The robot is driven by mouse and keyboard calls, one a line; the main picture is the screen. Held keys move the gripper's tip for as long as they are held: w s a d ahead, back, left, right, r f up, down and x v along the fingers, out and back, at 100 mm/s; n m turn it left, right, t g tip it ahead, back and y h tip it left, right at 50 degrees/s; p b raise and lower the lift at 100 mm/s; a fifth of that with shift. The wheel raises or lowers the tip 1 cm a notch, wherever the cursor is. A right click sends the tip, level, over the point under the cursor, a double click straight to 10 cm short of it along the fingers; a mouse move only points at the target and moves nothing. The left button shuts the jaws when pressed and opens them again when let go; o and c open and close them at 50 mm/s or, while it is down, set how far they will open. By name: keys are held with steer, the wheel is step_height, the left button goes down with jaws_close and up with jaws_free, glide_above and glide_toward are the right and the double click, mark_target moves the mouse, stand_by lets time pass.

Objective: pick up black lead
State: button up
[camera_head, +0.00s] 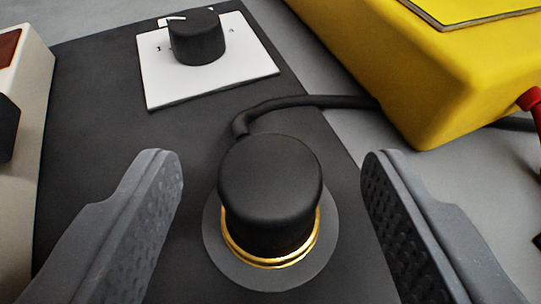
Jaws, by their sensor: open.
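The black lead's plug (270,185) is a short black cylinder standing upright. It sits on a gold ring with a dark grey round base, on a dark panel. Its black cable (300,101) leaves from the far side and runs right toward a yellow box. My gripper (272,170) is open. One finger shows on each side of the plug, with a visible gap on both sides. Neither finger appears to touch it. The lead's far end is hidden.
A black rotary knob (196,37) on a white plate (247,62) stands behind the plug on the dark panel (90,130). A yellow box (430,70) with a red part (530,98) is at the upper right. A beige housing (38,80) borders the left.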

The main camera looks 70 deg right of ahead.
steer(key=c, duration=1.2)
steer(key=shift+r, duration=0.1)
